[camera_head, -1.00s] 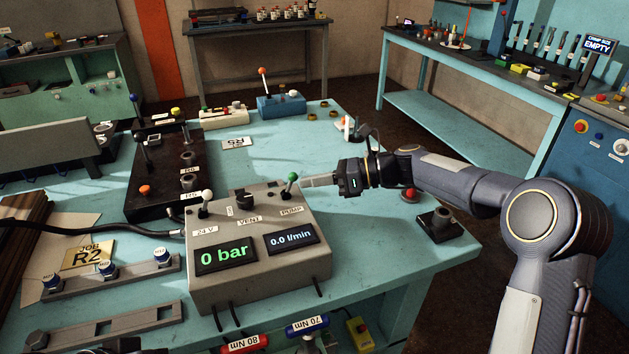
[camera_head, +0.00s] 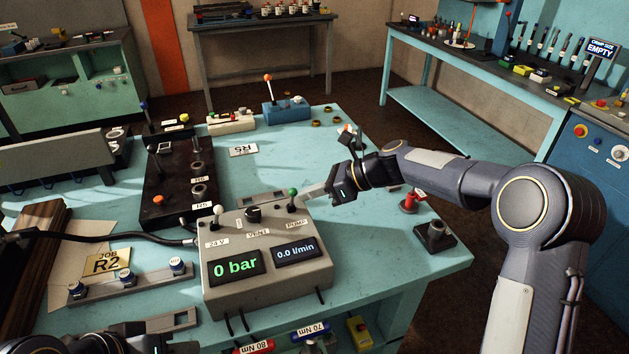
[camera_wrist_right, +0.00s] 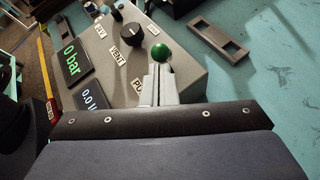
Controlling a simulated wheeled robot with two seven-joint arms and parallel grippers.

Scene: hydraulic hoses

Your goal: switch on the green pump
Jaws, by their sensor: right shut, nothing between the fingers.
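The grey pump box (camera_head: 265,262) stands on the turquoise bench, its displays reading 0 bar and 0.0 l/min. The green-knobbed lever (camera_head: 292,192) rises at its back right by the PUMP label; its green ball also shows in the right wrist view (camera_wrist_right: 161,52). My right gripper (camera_head: 308,192) is shut and empty, its fingertips close to the right of the green lever. In the wrist view the fingertips (camera_wrist_right: 159,75) sit just below the ball and hide the stem; I cannot tell whether they touch. My left gripper (camera_head: 88,343) is a dark shape cut off at the bottom left.
A white-knobbed lever (camera_head: 217,211) by 24 V and a black VENT knob (camera_head: 254,213) share the box top. A black hose (camera_head: 110,236) runs in from the left. A red knob (camera_head: 409,202) and a dark block (camera_head: 435,236) stand right.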

